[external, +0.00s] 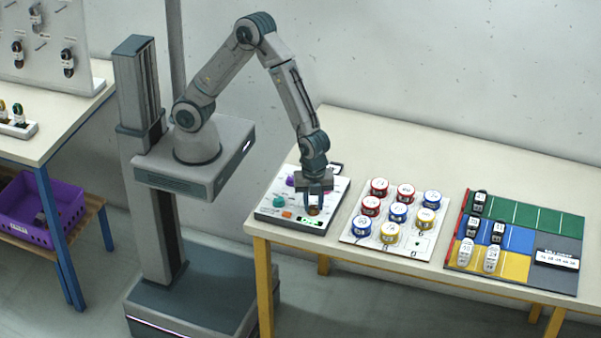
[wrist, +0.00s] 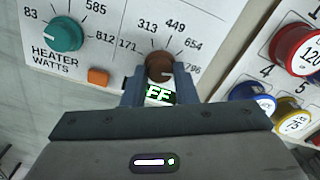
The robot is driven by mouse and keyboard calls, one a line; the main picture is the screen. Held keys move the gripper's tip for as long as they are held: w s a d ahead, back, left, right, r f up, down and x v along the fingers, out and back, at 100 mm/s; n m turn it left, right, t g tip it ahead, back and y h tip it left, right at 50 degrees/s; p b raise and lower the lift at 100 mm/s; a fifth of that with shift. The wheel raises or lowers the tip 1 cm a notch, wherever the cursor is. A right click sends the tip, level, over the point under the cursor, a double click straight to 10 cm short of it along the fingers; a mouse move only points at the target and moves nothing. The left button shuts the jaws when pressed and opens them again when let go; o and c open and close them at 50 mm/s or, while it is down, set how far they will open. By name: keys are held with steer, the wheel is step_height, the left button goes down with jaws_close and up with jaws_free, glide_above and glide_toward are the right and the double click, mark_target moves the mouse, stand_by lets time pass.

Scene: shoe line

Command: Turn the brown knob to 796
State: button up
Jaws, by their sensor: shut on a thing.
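The brown knob (wrist: 159,65) is on a white control panel (external: 270,208), with the marks 171, 313, 449, 654 and 796 around it in the wrist view. The 796 mark is at the knob's right. My gripper (wrist: 159,78) points down over the panel's right part and is shut on the brown knob, one finger at each side of it. A pale line on the knob seems to point right, towards 796, but it is small and I cannot read it exactly. A green-lit display (wrist: 159,94) below the knob is partly hidden by my gripper.
A teal knob (wrist: 65,34) marked heater watts and an orange button (wrist: 98,76) are left of the brown knob. To the right is a board (external: 352,232) with several red, blue and yellow round pieces. A coloured mat (external: 530,215) lies farther right.

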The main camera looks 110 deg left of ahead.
mark_target(314, 207)
steer(key=o, duration=1)
step_height(314, 207, up, 14)
steer(key=shift+b, duration=0.35)
steer(key=shift+f, duration=0.1)
